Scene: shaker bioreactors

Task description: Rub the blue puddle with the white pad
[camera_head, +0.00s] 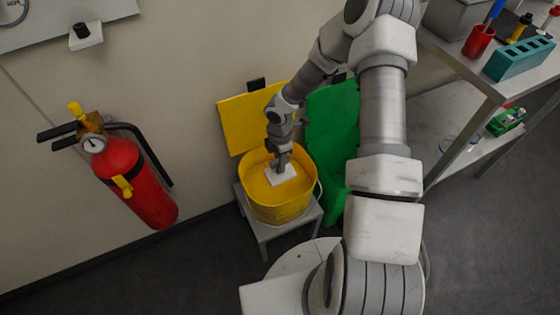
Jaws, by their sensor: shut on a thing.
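My gripper (281,164) points down into the mouth of a yellow bucket (281,211). It is shut on the white pad (282,176), a flat pale piece just below the fingertips. The pad appears inside the bucket's rim; I cannot tell whether it touches the bottom or any liquid. No blue puddle shows in this view.
The bucket stands on a small grey stool (261,231) by the wall. Behind are a yellow panel (240,124) and a green sheet (335,120). A red fire extinguisher (137,182) hangs left. A bench at right holds a red cup (478,42) and teal rack (518,59).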

